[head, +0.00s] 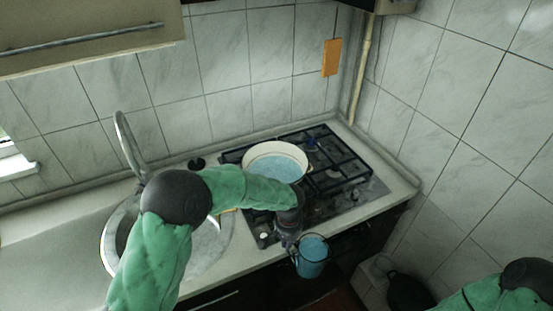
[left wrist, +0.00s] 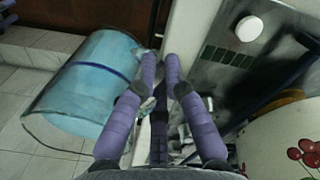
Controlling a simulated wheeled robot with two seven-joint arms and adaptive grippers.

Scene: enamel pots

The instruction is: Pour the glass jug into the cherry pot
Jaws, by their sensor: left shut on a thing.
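The glass jug (head: 312,258) is clear blue and holds blue liquid. It hangs roughly upright in the air just off the counter's front edge. My left gripper (head: 290,242) is shut on the jug's handle; its purple fingers (left wrist: 160,62) meet beside the jug (left wrist: 85,85) in the left wrist view. The cherry pot (head: 252,159) is cream-coloured, stands on the hob behind my left forearm, and shows light blue inside. Its cherry-decorated side (left wrist: 285,140) shows in the left wrist view. My right arm enters at the lower right, but its gripper is out of view.
The black-grated hob (head: 345,165) lies around and right of the pot. A round sink (head: 215,245) with a tall curved tap (head: 127,140) is to the left. Tiled walls close the back and right. Open floor lies below the jug.

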